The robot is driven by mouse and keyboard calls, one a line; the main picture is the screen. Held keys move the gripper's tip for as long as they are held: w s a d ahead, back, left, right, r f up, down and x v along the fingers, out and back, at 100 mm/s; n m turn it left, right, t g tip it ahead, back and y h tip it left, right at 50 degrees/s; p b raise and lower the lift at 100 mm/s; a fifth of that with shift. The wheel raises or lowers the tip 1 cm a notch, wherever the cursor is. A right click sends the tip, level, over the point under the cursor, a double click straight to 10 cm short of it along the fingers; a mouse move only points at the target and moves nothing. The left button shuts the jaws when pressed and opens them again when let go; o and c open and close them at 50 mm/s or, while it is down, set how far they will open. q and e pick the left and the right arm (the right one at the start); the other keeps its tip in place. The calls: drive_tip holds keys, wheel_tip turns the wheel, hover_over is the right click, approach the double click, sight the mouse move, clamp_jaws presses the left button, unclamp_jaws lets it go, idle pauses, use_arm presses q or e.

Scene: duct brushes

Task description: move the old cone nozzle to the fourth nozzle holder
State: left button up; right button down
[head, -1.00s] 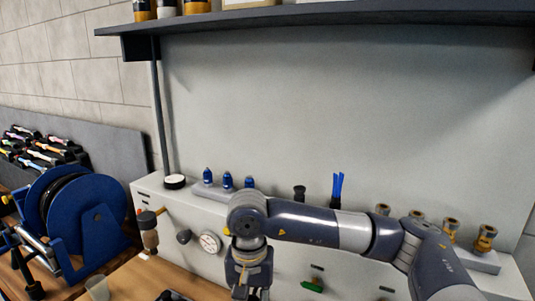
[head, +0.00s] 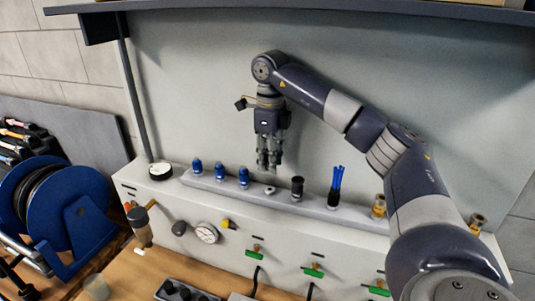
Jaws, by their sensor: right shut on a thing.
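My right gripper (head: 269,165) points straight down in front of the grey wall panel, above the row of nozzle holders. It is shut on a small grey thing, the old cone nozzle, which is mostly hidden between the fingers. The holder strip (head: 228,187) runs along the top of the light grey cabinet. Three blue nozzles stand at its left: one (head: 197,167), another (head: 221,171) and a third (head: 244,177). To their right is the fourth nozzle holder (head: 270,190), a pale ring with nothing standing in it, just below the fingertips. My left gripper is out of view.
A black nozzle (head: 297,188) and a holder of blue-topped brushes (head: 336,188) stand right of the ring. Brass nozzles (head: 379,206) stand further right, partly behind my arm. A gauge (head: 206,233) and green-handled valves (head: 314,272) are on the cabinet front. A blue hose reel (head: 58,210) stands left.

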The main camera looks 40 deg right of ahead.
sight(270, 189)
drive_tip(key=shift+s, duration=0.1)
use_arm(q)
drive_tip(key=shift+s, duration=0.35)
use_arm(e)
drive_tip(key=shift+f, duration=1.4)
wheel_tip(270, 189, down, 3)
drive_tip(key=b, duration=0.2)
drive_tip(key=shift+b, duration=0.35)
use_arm(q)
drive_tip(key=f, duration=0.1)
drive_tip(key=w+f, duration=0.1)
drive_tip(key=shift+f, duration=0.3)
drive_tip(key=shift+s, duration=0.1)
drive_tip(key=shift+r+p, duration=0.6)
drive_tip(key=shift+p, duration=0.05)
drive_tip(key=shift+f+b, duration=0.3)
use_arm(e)
drive_tip(key=shift+f, duration=0.55)
